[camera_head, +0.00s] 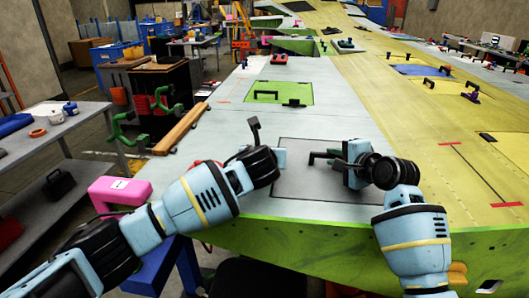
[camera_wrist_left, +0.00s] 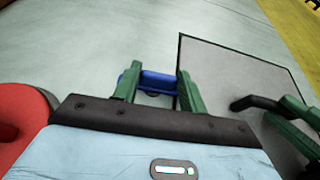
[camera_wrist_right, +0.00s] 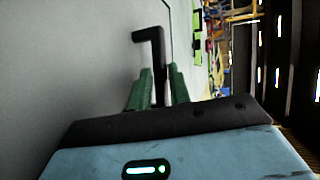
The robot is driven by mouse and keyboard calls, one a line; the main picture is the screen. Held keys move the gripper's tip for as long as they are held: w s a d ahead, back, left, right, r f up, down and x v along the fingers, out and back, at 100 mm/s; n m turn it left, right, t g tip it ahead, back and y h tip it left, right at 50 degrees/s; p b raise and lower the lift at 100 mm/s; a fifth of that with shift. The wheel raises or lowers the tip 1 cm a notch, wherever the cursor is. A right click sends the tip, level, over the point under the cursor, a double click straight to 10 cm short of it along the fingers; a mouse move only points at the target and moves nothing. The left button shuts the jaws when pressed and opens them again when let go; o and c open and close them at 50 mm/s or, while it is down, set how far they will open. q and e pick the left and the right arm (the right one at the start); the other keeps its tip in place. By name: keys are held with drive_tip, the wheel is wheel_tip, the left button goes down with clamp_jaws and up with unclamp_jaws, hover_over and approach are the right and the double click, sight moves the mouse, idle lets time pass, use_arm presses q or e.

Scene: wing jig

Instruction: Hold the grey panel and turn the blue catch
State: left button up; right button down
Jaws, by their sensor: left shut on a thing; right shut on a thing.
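The grey panel (camera_head: 312,188) lies in the pale wing skin, outlined by a thin dark seam; it also shows in the left wrist view (camera_wrist_left: 225,75). My right gripper (camera_wrist_right: 158,92) is shut on the panel's black bent handle (camera_wrist_right: 150,38); both also show at the right of the left wrist view. My left gripper (camera_wrist_left: 157,88) has its green fingers on either side of the blue catch (camera_wrist_left: 158,77), beside the panel's left edge, and is shut on it. In the head view my left wrist hides the catch and the left fingertips.
A green panel (camera_head: 278,92) with a black handle lies farther up the wing. A wooden bar (camera_head: 182,128) and green clamps (camera_head: 124,130) line that edge. A grey bench (camera_head: 75,128) stands left.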

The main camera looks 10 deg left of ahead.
use_arm(q)
drive_tip(key=shift+d+n+y, duration=0.25)
drive_tip(key=shift+n+y, duration=0.85)
drive_tip(key=shift+y, duration=0.1)
drive_tip(key=shift+w+d+n+g+y, duration=0.15)
drive_tip(key=shift+n+g+y, duration=0.45)
drive_tip(key=shift+n+y, duration=0.5)
drive_tip(key=shift+w+n+g+y, duration=0.1)
drive_tip(key=shift+n+g+y, duration=0.5)
drive_tip(key=shift+n+y, duration=0.7)
drive_tip(key=shift+y, duration=0.2)
drive_tip(key=o, duration=1)
drive_tip(key=shift+r, duration=0.1)
wheel_tip(320, 180, up, 10)
drive_tip(key=shift+f, duration=0.1)
